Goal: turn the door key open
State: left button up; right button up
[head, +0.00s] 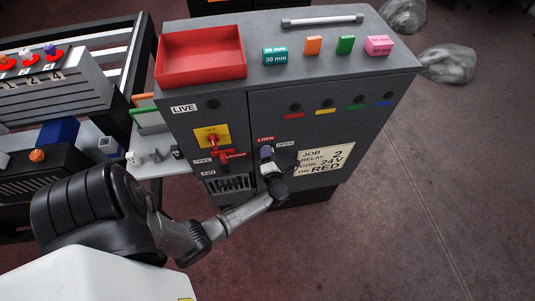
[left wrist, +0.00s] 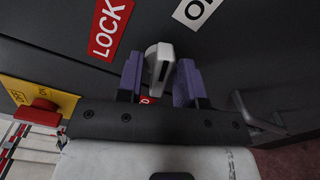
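The grey key (left wrist: 160,62) sticks out of the dark door below the red LOCK label (left wrist: 110,28) and the white OPEN label (left wrist: 196,10) in the left wrist view. My left gripper (left wrist: 159,80) has its two purple fingers on either side of the key. The key looks very close to both fingers; I cannot tell whether they press on it. In the head view my left gripper (head: 267,156) is at the cabinet (head: 215,115) front, just under the LOCK label, and hides the key. The door looks shut. My right gripper is not in view.
A yellow switch plate with a red knob (head: 212,139) and a red lockout piece (head: 233,155) sit left of my gripper. A job sign (head: 325,160) is to the right. A red tray (head: 201,56) and small blocks stand on the cabinet top.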

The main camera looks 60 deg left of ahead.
pick_arm(q)
jog(key=shift+c, duration=1)
jog(key=shift+r+m+p, duration=0.15)
jog(key=shift+m+p, duration=0.6)
jog(key=shift+m, duration=0.15)
jog(key=shift+m+p, duration=0.4)
jog(key=shift+m, duration=0.8)
jog(key=o, duration=0.6)
